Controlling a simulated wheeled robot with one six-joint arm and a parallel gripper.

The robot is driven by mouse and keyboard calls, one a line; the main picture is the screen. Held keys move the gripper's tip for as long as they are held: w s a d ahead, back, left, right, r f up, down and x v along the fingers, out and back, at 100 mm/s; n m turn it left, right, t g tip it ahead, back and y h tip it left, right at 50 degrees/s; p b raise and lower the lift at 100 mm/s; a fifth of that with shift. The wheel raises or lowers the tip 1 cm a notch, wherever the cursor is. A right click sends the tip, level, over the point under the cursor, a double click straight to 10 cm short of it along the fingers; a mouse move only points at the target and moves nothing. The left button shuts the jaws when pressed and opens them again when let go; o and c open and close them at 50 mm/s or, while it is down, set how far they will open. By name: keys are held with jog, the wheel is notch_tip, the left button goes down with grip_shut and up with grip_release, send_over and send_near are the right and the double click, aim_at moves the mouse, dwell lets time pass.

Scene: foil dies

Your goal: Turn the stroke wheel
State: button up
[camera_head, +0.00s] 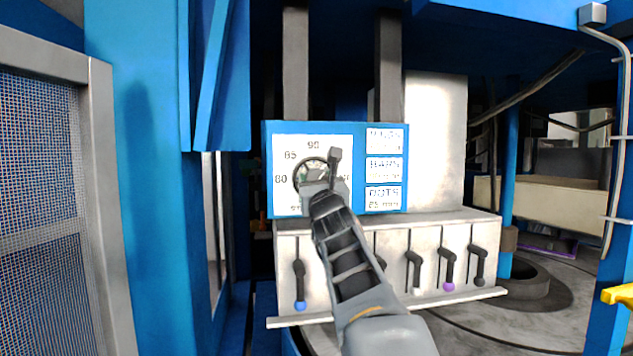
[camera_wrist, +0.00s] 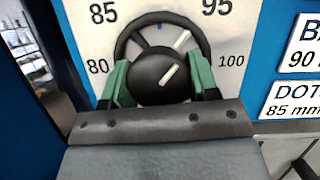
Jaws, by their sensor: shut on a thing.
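The stroke wheel (camera_wrist: 158,18) is a dark round rim with a black central knob (camera_wrist: 157,80) in the wrist view. In the head view the wheel (camera_head: 300,168) is partly hidden behind my gripper (camera_head: 322,180). White marks on the wheel and knob slant to the upper right, roughly toward 95. The white dial plate (camera_wrist: 85,40) around it shows 80, 85, 95 and 100; 90 shows in the head view. My gripper (camera_wrist: 160,77) is shut on the knob, with one green finger at its left and one at its right.
Labels (camera_head: 384,168) right of the dial include DOTS, 85 mm in the wrist view. Below, a grey panel (camera_head: 470,222) carries several levers, one with a blue end (camera_head: 300,306) and one purple (camera_head: 448,287). A blue post (camera_head: 140,200) and mesh guard (camera_head: 40,170) stand left.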

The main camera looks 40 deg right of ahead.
jog(key=n+y, duration=0.1)
jog(key=n, duration=0.2)
jog(key=n+y, duration=0.1)
jog(key=n, duration=0.1)
jog(key=shift+d+n+t+y, duration=0.1)
jog(key=shift+n+t+y, duration=0.2)
jog(key=shift+n+y, duration=1.3)
jog(key=shift+n, duration=1.4)
jog(key=o, duration=0.9)
jog(key=shift+s, duration=0.1)
jog(key=b+v, duration=0.1)
jog(key=v, duration=0.3)
jog(key=b+v, duration=0.2)
jog(key=v, duration=0.3)
jog(key=b+v, duration=0.1)
jog(key=v, duration=0.3)
jog(key=shift+s+r, duration=0.15)
jog(key=shift+s, duration=0.25)
